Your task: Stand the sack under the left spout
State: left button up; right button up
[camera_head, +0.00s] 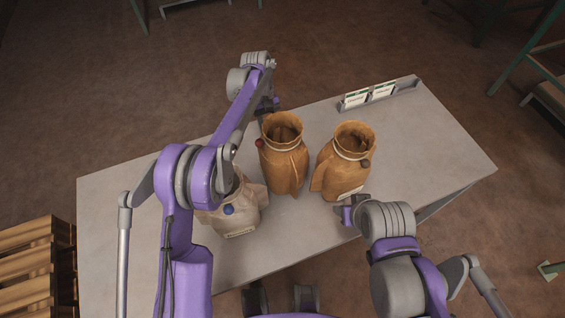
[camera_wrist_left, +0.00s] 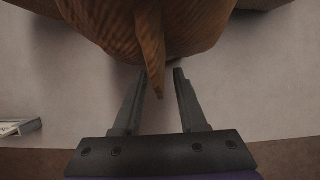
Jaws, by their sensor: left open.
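Three sacks stand on the grey table. A brown sack (camera_head: 284,170) with an open top and a dark red ball at its neck is in the middle. A second open brown sack (camera_head: 340,170) with a brown ball is to its right. A pale sack (camera_head: 240,215) with a blue ball is at the left, partly hidden by my left arm. My left gripper (camera_head: 268,106) is open at the far side of the middle sack. In the left wrist view, a brown sack's pointed fold (camera_wrist_left: 150,55) reaches between the open fingers (camera_wrist_left: 160,72). My right gripper (camera_head: 347,214) is near the right sack's base. No spout shows.
A grey holder (camera_head: 380,94) with white cards stands at the table's (camera_head: 430,150) back edge. A wooden pallet stack (camera_head: 35,262) is on the floor at the left. Green-framed stands are at the upper right. The table's right part is clear.

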pick_arm(q)
jog(key=shift+s+f, duration=0.2)
jog(key=shift+f, duration=0.4)
grip_shut()
dwell(1.0)
